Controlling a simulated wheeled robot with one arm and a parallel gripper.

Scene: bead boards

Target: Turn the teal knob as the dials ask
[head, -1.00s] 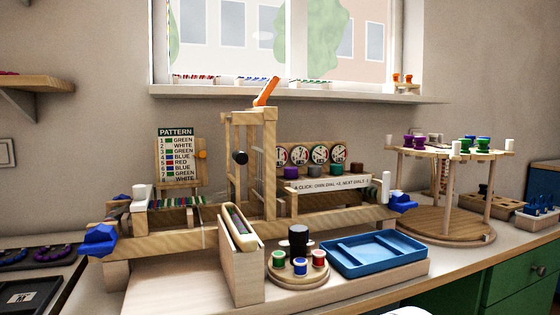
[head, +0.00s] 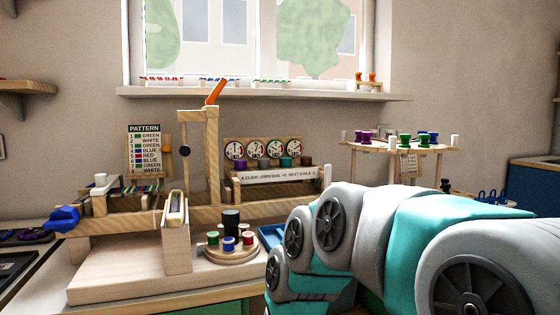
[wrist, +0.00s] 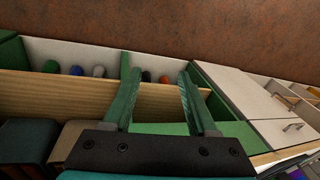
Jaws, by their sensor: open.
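The teal knob (head: 285,162) sits in a row under the dial board, third from the left, in the head view. Beside it are a purple knob (head: 241,164), a grey knob (head: 263,163) and a brown knob (head: 306,161). Above them is a row of several round white dials (head: 255,150); their readings are too small to tell. A label strip (head: 278,176) below begins "A CLICK: OWN DIAL". My gripper (wrist: 159,78) is open and empty in the wrist view, away from the knobs. It is out of sight in the head view.
My arm crosses the right of the head view and hides most of the blue tray (head: 270,236). The wrist view shows compartments (wrist: 100,58) holding small coloured pieces.

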